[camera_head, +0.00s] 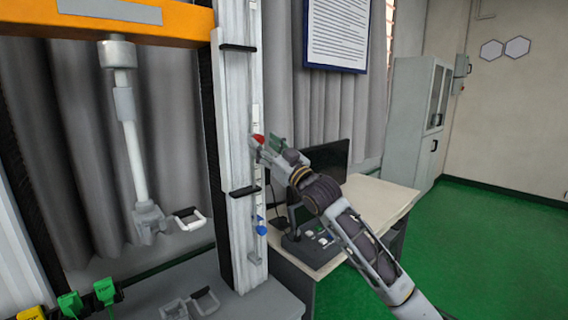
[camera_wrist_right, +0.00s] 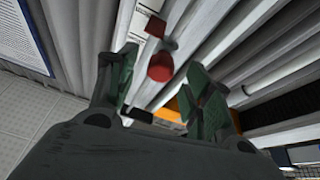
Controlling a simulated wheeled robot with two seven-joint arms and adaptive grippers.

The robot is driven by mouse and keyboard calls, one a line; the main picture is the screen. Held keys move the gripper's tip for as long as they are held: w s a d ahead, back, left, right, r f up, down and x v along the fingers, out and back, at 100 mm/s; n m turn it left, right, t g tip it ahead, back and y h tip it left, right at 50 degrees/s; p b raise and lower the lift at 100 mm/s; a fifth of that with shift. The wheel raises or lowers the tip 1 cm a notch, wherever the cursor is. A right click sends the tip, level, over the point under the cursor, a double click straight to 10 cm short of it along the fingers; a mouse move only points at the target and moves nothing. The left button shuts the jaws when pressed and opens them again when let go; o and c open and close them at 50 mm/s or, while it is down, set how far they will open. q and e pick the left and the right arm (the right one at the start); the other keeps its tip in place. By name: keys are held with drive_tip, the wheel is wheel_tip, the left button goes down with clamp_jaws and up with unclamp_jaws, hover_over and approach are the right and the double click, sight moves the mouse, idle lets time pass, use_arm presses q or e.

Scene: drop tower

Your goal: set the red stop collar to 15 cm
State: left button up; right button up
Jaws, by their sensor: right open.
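The red stop collar (camera_head: 257,139) sits on the narrow scale rail (camera_head: 256,110) at the right side of the tall grey column. Its red knob (camera_wrist_right: 160,67) shows between my right fingers in the right wrist view, with a second red piece above it. My right gripper (camera_head: 266,149) is open, with its green-padded fingers right at the collar. In the wrist view the gripper (camera_wrist_right: 160,88) has a finger on either side of the knob. I cannot tell whether they touch it. The scale's figures are too small to read. My left gripper is not in view.
A blue collar (camera_head: 261,229) sits lower on the same rail. Black brackets (camera_head: 243,191) stick out from the column. A desk (camera_head: 377,203) with a monitor and a control box (camera_head: 312,246) stands behind my right arm. A white-handled carriage (camera_head: 150,220) hangs left of the column.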

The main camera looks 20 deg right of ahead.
drive_tip(key=v, duration=0.8)
idle(0.4)
drive_tip(key=shift+s+f, duration=0.1)
drive_tip(key=shift+s, duration=0.05)
idle(0.6)
